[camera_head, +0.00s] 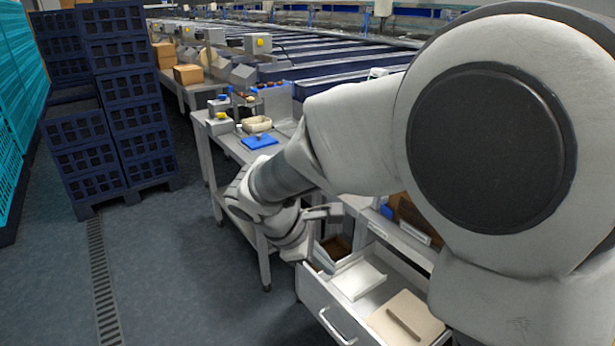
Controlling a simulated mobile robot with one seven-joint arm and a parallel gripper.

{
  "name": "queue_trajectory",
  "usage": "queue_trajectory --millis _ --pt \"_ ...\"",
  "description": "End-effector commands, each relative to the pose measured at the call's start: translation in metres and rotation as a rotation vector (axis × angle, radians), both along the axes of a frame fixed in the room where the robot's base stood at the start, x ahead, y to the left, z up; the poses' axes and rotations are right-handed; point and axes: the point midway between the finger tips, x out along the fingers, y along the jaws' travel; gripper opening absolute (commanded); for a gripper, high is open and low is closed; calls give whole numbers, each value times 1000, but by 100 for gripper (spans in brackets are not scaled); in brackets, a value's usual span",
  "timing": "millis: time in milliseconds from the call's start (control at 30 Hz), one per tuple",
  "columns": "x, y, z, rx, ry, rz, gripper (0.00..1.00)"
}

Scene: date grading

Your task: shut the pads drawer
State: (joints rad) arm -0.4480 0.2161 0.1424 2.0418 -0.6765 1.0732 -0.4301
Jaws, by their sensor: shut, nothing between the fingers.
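The pads drawer (318,293) stands pulled out at the bottom of the view, under the bench. Its bar handle (336,328) is on the front face, towards the lower left. Inside lie a white flat piece (360,281) and a beige pad (405,318) with a brown strip on it. My gripper (333,211) is shut and empty, above and behind the drawer front, apart from the handle in the picture. My arm hides part of the bench and the drawer's right side.
A steel bench (228,143) holds a blue mat (260,142), a small cream tray (257,124) and scales. Dark blue crates (125,85) are stacked at the left, near a floor drain (103,275). The floor left of the drawer is clear.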

Motion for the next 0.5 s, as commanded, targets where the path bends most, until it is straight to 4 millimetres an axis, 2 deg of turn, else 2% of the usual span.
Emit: queue_trajectory --millis 33,300,400,500 --pt "6 15 -24 -46 33 74 0" --pt "29 84 -112 -265 158 438 0" --pt "32 104 -139 -328 189 540 0" --pt "33 118 -157 -367 210 609 0"
